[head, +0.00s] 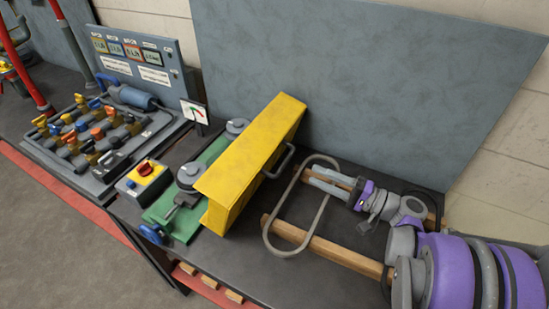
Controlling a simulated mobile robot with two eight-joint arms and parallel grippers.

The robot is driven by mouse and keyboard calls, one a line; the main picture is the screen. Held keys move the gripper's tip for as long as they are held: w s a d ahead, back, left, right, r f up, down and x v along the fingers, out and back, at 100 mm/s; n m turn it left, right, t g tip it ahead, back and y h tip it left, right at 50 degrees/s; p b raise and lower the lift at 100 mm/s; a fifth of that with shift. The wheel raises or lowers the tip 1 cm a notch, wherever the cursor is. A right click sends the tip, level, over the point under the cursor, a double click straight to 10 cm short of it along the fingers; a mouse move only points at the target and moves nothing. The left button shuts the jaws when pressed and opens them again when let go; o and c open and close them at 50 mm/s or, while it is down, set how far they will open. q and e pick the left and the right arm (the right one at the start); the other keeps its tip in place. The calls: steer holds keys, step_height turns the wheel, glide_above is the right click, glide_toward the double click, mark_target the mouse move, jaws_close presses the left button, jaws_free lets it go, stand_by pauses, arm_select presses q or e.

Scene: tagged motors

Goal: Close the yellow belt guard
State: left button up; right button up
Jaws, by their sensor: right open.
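The yellow belt guard (252,155) is a long folded cover, standing raised along the right side of a green base (163,216). It appears swung open, as the grey pulleys (190,174) on the base show uncovered to its left. A grey handle (281,162) sits on the guard's right face. My right gripper (315,178) is open and empty, to the right of the guard and its handle, with its fingers pointing left toward them. A gap shows between the fingertips and the handle. My left gripper is not in view.
A grey oblong loop (270,235) and wooden bars (335,257) lie around and below my right gripper. A switch box (145,181) with a red knob stands left of the base. A valve panel (95,145) is farther left. A tall grey board (370,85) stands behind.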

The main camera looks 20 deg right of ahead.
mark_target(285, 161)
steer(key=x, duration=1)
steer(key=shift+a, duration=0.15)
steer(key=shift+c, duration=0.3)
jaws_close()
stand_by(0.8)
